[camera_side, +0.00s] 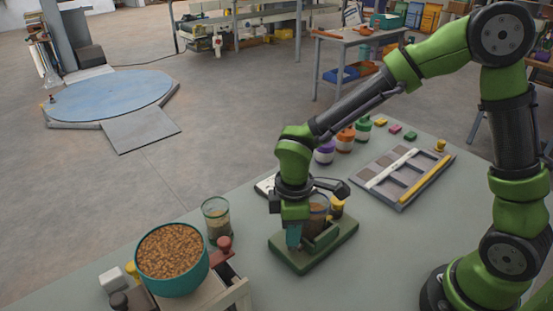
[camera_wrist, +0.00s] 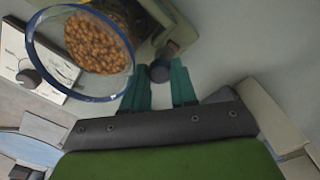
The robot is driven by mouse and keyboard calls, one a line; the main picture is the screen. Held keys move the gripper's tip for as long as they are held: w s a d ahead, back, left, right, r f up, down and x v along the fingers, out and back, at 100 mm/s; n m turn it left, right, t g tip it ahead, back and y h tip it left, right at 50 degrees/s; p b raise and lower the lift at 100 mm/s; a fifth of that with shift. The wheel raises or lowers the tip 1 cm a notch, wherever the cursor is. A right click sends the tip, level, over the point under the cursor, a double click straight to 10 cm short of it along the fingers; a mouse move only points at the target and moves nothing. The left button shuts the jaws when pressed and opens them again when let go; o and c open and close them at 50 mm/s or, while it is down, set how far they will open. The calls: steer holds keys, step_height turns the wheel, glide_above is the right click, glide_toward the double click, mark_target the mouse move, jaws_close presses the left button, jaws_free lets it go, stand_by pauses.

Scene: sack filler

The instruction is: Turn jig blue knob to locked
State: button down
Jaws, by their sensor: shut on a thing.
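The green jig (camera_side: 340,237) stands on the table in the side view; part of it shows at the top of the wrist view (camera_wrist: 184,30). A clear jar (camera_side: 318,206) of brown pellets stands in the jig; in the wrist view the jar (camera_wrist: 97,45) has a blue rim. My gripper (camera_side: 293,240) points down at the jig's left part. In the wrist view, a dark blue-grey knob (camera_wrist: 159,71) sits between the teal fingertips of my gripper (camera_wrist: 160,78), which is shut on it. The side view hides the knob behind the fingers. I cannot read the knob's setting.
A teal bowl of pellets (camera_side: 184,284) and another jar (camera_side: 217,222) stand to the left, near a red-knobbed fixture (camera_side: 224,245). A grey compartment tray (camera_side: 403,178), lidded jars (camera_side: 345,140) and small blocks (camera_side: 395,129) lie behind. The table right of the jig is clear.

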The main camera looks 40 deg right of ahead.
steer(key=n, duration=1.2)
steer(key=shift+n, duration=2.1)
steer(key=c, duration=1.2)
jaws_free()
steer(key=shift+o, duration=0.2)
step_height(320, 180, up, 17)
